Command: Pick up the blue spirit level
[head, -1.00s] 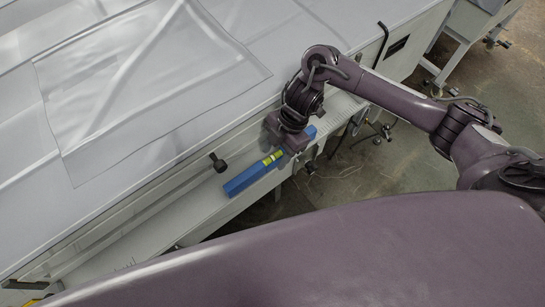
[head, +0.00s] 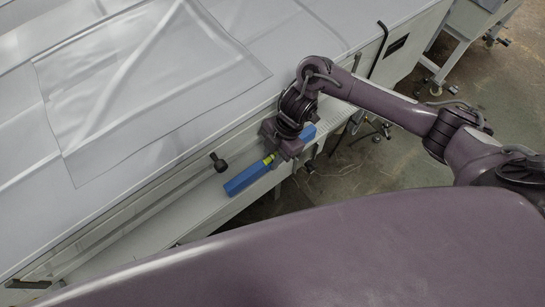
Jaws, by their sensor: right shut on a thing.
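The blue spirit level (head: 246,179) lies along the narrow front ledge of the machine, with a yellow-green vial section near its middle. My right gripper (head: 281,153) reaches down over it and is shut on it just right of the vial, partly hiding that section. The level's right end shows beyond the gripper. I cannot tell whether the level is touching the ledge or slightly above it. My left gripper is not in view.
The white front ledge (head: 150,238) runs diagonally below the machine's wide top (head: 250,40). A clear sheet (head: 150,85) lies on that top. A black knob (head: 218,162) sticks out near the level's left end. Open floor (head: 400,170) lies to the right.

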